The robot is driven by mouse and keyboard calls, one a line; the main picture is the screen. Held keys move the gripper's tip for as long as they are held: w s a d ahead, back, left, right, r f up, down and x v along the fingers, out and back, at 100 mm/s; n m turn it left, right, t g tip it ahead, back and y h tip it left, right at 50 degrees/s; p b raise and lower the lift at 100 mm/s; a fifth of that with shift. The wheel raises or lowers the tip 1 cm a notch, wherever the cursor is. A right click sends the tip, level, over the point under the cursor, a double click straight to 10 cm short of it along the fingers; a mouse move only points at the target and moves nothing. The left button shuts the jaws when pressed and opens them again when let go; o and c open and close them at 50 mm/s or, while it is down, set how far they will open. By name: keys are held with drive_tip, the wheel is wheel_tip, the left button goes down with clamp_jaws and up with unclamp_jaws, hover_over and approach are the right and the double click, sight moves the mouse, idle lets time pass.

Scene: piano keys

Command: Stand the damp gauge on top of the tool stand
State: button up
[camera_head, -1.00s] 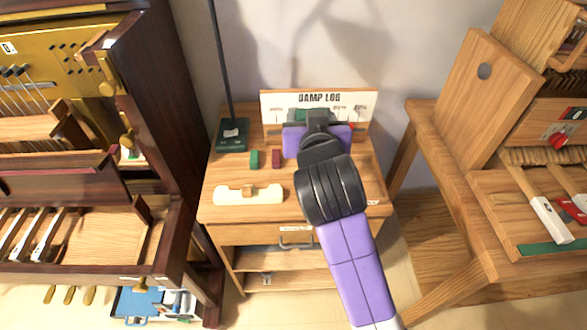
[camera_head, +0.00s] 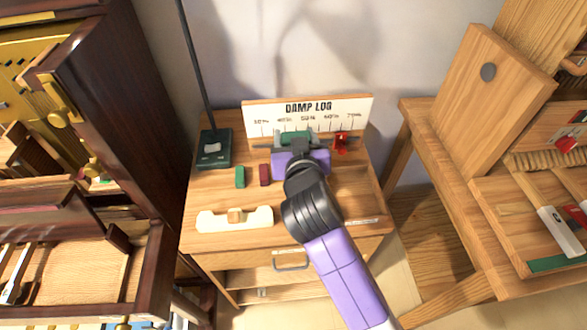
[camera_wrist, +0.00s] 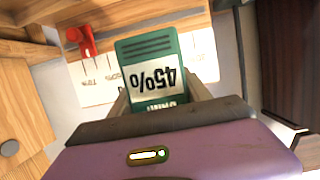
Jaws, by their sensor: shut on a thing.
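The damp gauge (camera_wrist: 155,62) is a green block with a white label reading 45%, upside down in the wrist view. My gripper (camera_wrist: 160,98) is shut on it, one finger on each side. In the head view the gauge (camera_head: 294,137) shows as a green strip just beyond my gripper (camera_head: 296,148), in front of the DAMP LOG board. The wooden stand with drawers, which I take as the tool stand (camera_head: 221,180), is below it. Whether the gauge touches the top is hidden by my gripper.
The DAMP LOG board (camera_head: 310,108) stands at the back. A red object (camera_head: 341,142) is right of the gauge. A green block (camera_head: 240,177), a dark red block (camera_head: 264,175), a cream piece (camera_head: 233,219) and a lamp base (camera_head: 214,148) occupy the left. A workbench (camera_head: 455,180) stands right.

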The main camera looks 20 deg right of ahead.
wheel_tip(320, 180, down, 11)
drive_tip(key=shift+r+b, duration=0.1)
drive_tip(key=shift+b, duration=0.25)
drive_tip(key=shift+f, duration=0.2)
drive_tip(key=o, duration=1.5)
drive_tip(key=shift+r, duration=0.1)
drive_tip(key=shift+s+a+r, duration=0.1)
drive_tip(key=shift+s, duration=0.05)
drive_tip(key=b+v, duration=0.1)
drive_tip(key=v, duration=1)
drive_tip(key=shift+s+r, duration=0.1)
drive_tip(key=shift+s, duration=0.25)
